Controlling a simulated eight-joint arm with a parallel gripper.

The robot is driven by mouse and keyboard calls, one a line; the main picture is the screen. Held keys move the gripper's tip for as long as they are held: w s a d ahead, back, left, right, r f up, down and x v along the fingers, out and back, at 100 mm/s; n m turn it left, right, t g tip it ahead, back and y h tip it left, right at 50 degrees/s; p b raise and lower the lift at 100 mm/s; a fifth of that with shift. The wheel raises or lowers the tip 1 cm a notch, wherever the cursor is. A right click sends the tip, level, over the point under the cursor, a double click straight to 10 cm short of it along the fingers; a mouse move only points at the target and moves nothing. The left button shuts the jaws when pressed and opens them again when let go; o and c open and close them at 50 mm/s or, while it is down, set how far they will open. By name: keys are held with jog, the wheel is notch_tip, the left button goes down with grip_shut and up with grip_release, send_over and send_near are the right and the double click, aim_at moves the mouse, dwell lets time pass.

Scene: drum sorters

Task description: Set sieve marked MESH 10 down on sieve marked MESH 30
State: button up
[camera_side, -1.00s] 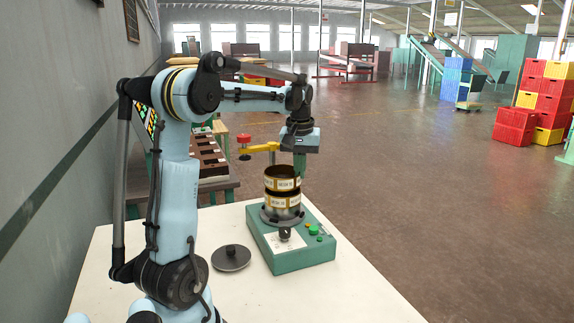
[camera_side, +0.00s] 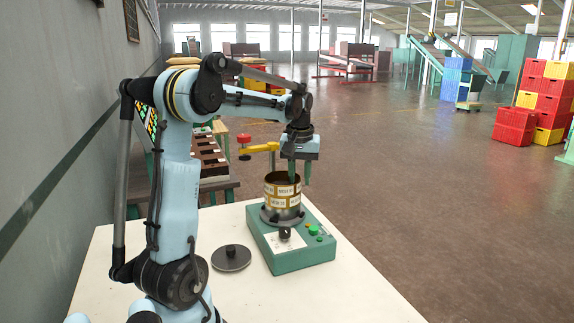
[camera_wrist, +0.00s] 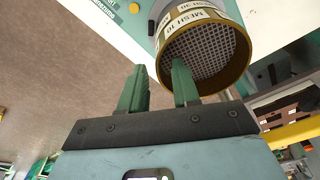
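The MESH 10 sieve (camera_side: 271,189), a brass ring with a wire mesh floor, sits upright on top of the MESH 30 sieve (camera_side: 270,202), with no gap seen between them. Its label and mesh (camera_wrist: 210,52) show in the wrist view. The MESH 30 sieve rests on the dark round seat of a green machine (camera_side: 290,262). My gripper (camera_side: 300,178) is at the right part of the upper rim. Its fingers (camera_wrist: 160,78) stand apart, one inside the MESH 10 sieve and one outside. They look clear of the wall.
A black lid with a knob (camera_side: 231,260) lies on the white table (camera_side: 335,297) left of the machine. The table's front right is clear.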

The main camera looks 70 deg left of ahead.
jog(key=shift+r, duration=0.1)
notch_tip(320, 180, up, 12)
jog(key=d, duration=0.1)
jog(key=shift+s+d, duration=0.15)
jog(key=shift+s, duration=0.2)
dwell(0.3)
jog(key=s+d+f+m+t, duration=0.1)
jog(key=d+f+m, duration=0.3)
jog(key=d, duration=0.5)
jog(key=s+d+f+m+t, duration=0.1)
jog(key=d+f+m+t, duration=0.2)
jog(key=d, duration=0.6)
jog(key=s+d+f+m+t+h, duration=0.1)
jog(key=d+f+m+t, duration=0.1)
jog(key=d+f+m, duration=0.3)
jog(key=d+f, duration=0.2)
jog(key=d, duration=0.2)
jog(key=shift+s+d+f+t, duration=0.15)
jog(key=shift+d+f+t, duration=0.15)
jog(key=shift+d+f, duration=0.05)
jog(key=shift+o, duration=0.3)
